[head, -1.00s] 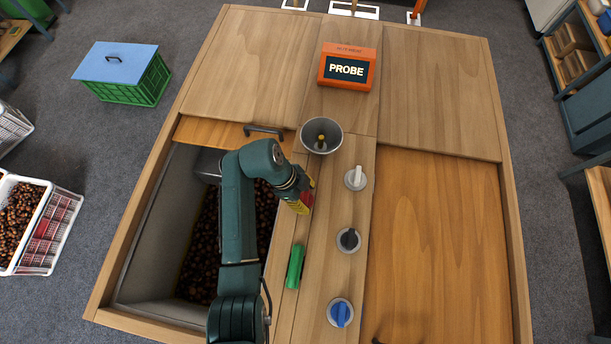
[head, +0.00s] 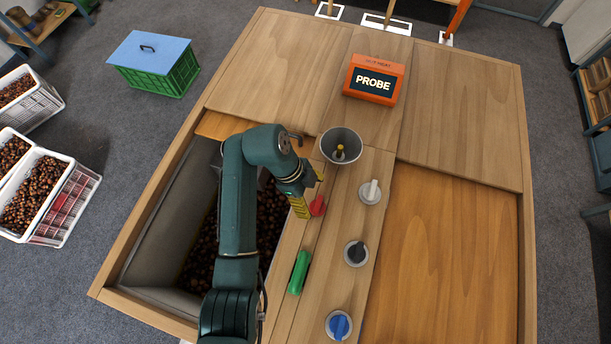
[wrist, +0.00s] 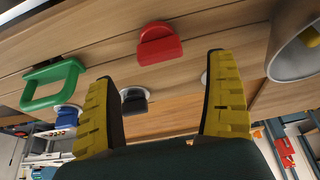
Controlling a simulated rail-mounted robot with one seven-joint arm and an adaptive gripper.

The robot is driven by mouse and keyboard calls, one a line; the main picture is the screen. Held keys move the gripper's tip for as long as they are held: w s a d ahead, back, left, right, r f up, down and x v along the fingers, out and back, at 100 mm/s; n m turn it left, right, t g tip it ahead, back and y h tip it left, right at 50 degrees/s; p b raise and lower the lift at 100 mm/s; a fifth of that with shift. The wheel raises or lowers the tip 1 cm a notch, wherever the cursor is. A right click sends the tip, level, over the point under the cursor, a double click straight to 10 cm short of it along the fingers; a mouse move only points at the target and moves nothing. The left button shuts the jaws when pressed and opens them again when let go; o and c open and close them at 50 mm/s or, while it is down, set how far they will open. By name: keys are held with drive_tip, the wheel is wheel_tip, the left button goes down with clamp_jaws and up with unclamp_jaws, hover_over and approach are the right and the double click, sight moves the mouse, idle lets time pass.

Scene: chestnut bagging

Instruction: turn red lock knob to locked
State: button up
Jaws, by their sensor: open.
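The red lock knob (head: 317,206) stands on the wooden panel between the open bin and the row of dials. In the wrist view the red knob (wrist: 159,43) shows upper centre, ahead of and between the two yellow fingers. My gripper (head: 309,193) is right beside the knob on its left in the head view. The fingers of my gripper (wrist: 165,95) are spread apart with nothing between them. I cannot tell from these views whether a finger touches the knob.
A grey cup (head: 341,146) stands just beyond the knob. White (head: 370,191), dark (head: 356,253) and blue (head: 339,325) dials line the right side. A green handle (head: 299,272) lies nearer. The bin of chestnuts (head: 206,238) is open at left. An orange PROBE display (head: 374,80) stands at the back.

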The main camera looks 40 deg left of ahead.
drive_tip(key=v, duration=0.6)
drive_tip(key=shift+a+r, duration=0.1)
idle(0.4)
drive_tip(key=w+d+r+m+t+y+p, duration=0.1)
drive_tip(key=w+d+r+m+p, duration=0.2)
drive_tip(key=d, duration=0.5)
drive_tip(key=w+d+r+t+p, duration=0.1)
drive_tip(key=w+d+r+p, duration=0.1)
drive_tip(key=w+d+r, duration=0.4)
drive_tip(key=w+d+r+n+t+y+p, duration=0.1)
drive_tip(key=d+r+t, duration=0.2)
drive_tip(key=d+r, duration=0.3)
drive_tip(key=w+d+r+n+t+p, duration=0.2)
drive_tip(key=d+r+t, duration=0.15)
drive_tip(key=r, duration=0.45)
drive_tip(key=s+r+n+t, duration=0.3)
drive_tip(key=r+n+t, duration=0.1)
drive_tip(key=r, duration=0.4)
drive_tip(key=s+r+n+t+y, duration=0.1)
drive_tip(key=s+r+n+t, duration=0.2)
drive_tip(key=r, duration=0.6)
drive_tip(key=s+r+n+t, duration=0.4)
drive_tip(key=r+n, duration=0.3)
drive_tip(key=r, duration=0.2)
drive_tip(key=shift+r+t+y, duration=0.25)
drive_tip(key=shift+t+y, duration=0.15)
drive_tip(key=shift+t, duration=0.25)
